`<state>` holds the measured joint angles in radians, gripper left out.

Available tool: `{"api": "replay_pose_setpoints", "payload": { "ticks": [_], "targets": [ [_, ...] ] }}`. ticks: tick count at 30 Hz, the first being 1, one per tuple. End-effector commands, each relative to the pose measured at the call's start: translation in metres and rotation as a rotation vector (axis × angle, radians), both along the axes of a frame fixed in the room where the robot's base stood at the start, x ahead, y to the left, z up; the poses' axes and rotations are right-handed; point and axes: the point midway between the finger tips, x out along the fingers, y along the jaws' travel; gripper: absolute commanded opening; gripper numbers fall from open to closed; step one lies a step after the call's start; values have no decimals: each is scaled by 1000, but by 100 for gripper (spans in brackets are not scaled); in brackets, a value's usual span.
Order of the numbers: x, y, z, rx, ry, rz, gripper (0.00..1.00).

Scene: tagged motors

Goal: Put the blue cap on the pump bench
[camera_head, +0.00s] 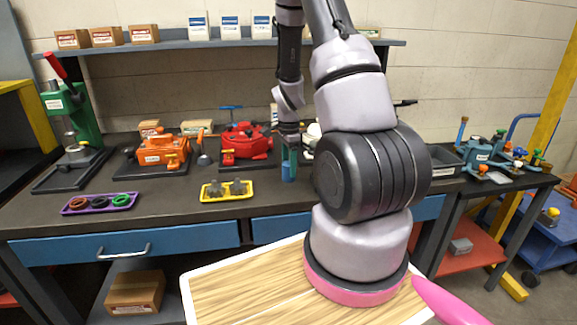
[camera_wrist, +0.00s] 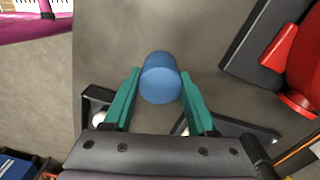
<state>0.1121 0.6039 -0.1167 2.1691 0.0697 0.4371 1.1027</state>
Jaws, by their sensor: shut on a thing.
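The blue cap (camera_head: 288,172) is a short blue cylinder, held upright in my gripper (camera_head: 289,158) over the long dark workbench, just right of the yellow tray. In the wrist view the blue cap (camera_wrist: 160,80) sits between the two green fingers of my gripper (camera_wrist: 160,88), which are shut on it. I cannot tell whether its underside touches the benchtop. A separate dark bench (camera_head: 523,181) at the right carries a teal machine (camera_head: 480,152) with pipes and coloured knobs, which looks like the pump bench. Its label is too small to read.
On the workbench (camera_head: 165,200) stand a green press (camera_head: 85,120), an orange machine (camera_head: 162,150), a red machine (camera_head: 245,145), a purple tray (camera_head: 100,203) with rings and a yellow tray (camera_head: 227,191) with grey parts. My arm hides the bench's right part. A shelf (camera_head: 180,43) runs above.

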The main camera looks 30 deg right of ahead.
Motion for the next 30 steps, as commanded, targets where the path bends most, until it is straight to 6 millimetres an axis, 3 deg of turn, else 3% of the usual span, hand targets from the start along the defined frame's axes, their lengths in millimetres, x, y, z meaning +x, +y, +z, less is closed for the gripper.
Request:
{"api": "replay_pose_setpoints", "payload": {
  "ticks": [8, 9, 11, 23, 30],
  "targets": [
    [0, 0, -2, 0, 0, 0, 4],
    [0, 0, -2, 0, -1, 0, 69],
    [0, 0, -2, 0, -1, 0, 88],
    [1, 0, 4, 0, -2, 1, 88],
    [2, 1, 49, -1, -6, 2, 88]
  ]
}}
